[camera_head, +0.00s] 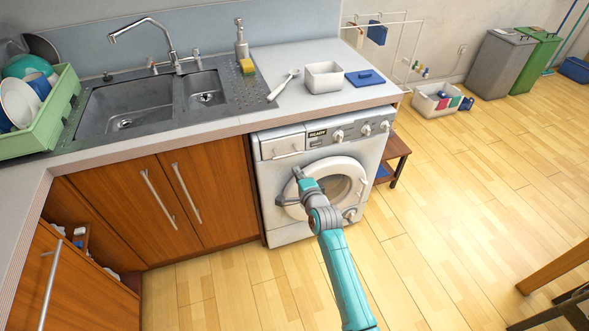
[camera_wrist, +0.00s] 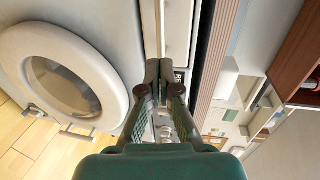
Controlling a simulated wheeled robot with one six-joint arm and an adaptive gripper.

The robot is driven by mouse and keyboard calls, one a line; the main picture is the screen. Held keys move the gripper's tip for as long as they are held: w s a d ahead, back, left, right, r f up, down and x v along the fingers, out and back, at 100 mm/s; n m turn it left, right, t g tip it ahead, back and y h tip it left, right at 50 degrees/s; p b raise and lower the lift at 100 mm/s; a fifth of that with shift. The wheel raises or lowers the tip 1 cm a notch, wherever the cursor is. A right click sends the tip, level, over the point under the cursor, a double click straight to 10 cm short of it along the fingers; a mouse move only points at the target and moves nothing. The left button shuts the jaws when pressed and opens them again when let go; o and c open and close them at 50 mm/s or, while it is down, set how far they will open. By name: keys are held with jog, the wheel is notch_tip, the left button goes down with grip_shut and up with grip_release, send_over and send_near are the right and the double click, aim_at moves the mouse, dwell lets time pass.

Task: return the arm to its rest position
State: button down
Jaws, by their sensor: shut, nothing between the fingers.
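My arm (camera_head: 343,275) reaches up from the bottom of the head view, teal with grey joints. My gripper (camera_head: 297,173) is in front of the washing machine (camera_head: 283,229), near its round door (camera_head: 337,167). In the wrist view my gripper (camera_wrist: 159,70) has its two dark fingers together with nothing between them. The washing machine door (camera_wrist: 108,60) shows at the left of that view. Whether the gripper touches the machine I cannot tell.
The counter edge (camera_head: 225,130) runs above the washing machine. On the counter are a green dish rack (camera_head: 50,122) with plates, a white tub (camera_head: 323,77) and a blue lid (camera_head: 364,77). A small brown stool (camera_head: 397,148) stands right of the machine. The wooden floor (camera_head: 450,200) to the right is mostly clear.

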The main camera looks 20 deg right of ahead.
jog(key=s+r, duration=0.1)
jog(key=s, duration=0.5)
jog(key=shift+r, duration=0.15)
jog(key=s+a+f+n, duration=0.1)
jog(key=s+f+n, duration=0.15)
jog(key=s, duration=0.75)
jog(key=s+a+f+n, duration=0.1)
jog(key=s+f+n, duration=0.15)
jog(key=s, duration=0.75)
jog(key=s+a+f+n, duration=0.1)
jog(key=s+f+n, duration=0.15)
jog(key=s, duration=0.75)
jog(key=s+r+n, duration=0.5)
jog(key=s+r, duration=0.2)
jog(key=s, duration=0.4)
jog(key=s+a+r+n+g, duration=0.1)
jog(key=s+r+n, duration=0.4)
jog(key=s, duration=0.7)
notch_tip(320, 180, up, 2)
jog(key=shift+s+r, duration=0.1)
jog(key=shift+s, duration=0.15)
